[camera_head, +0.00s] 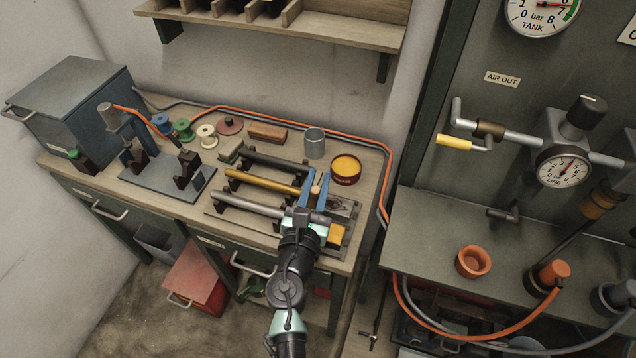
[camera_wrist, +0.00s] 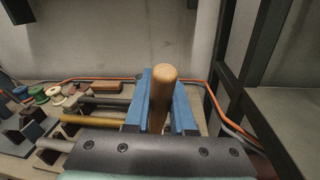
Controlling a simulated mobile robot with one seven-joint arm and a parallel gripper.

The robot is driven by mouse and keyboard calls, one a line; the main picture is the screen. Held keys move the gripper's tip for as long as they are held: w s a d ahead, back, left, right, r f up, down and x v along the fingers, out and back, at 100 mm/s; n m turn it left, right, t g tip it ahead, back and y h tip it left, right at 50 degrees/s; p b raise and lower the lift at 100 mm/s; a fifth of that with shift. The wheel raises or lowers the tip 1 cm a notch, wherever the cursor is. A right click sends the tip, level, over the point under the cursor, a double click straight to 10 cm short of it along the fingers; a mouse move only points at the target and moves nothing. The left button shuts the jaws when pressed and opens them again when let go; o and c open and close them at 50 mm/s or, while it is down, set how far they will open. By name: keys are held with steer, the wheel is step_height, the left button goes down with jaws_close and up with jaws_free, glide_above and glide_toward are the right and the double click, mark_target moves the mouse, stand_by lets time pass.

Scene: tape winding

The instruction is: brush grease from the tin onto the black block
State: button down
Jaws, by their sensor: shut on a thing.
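My gripper (camera_head: 316,184) is over the right part of the workbench, with its blue fingers shut on a wooden handle (camera_wrist: 160,95), which looks like the brush handle. The handle stands between the fingers in the wrist view; its bristle end is hidden. The round tin (camera_head: 345,179) with yellow-orange grease (camera_head: 346,165) stands open on the bench, just beyond and right of the fingers. Dark blocks stand on the grey plate at left, one of them a black block (camera_head: 187,169); I cannot tell for certain which block the task means.
A grey metal cup (camera_head: 314,143) stands left of the tin. Dark and brass rods (camera_head: 262,184) lie on supports left of my gripper. Spools (camera_head: 206,135) and a brown block (camera_head: 268,133) are further back. An orange hose (camera_head: 300,118) runs along the bench's back and right edge.

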step_height(320, 180, up, 3)
steer(key=shift+f+p, duration=0.1)
steer(key=shift+p, duration=0.9)
steer(key=shift+f, duration=0.1)
steer(key=shift+s+a+f+b, duration=0.1)
steer(key=shift+s+f+b, duration=0.25)
steer(key=shift+s+b, duration=0.1)
steer(key=shift+r, duration=0.1)
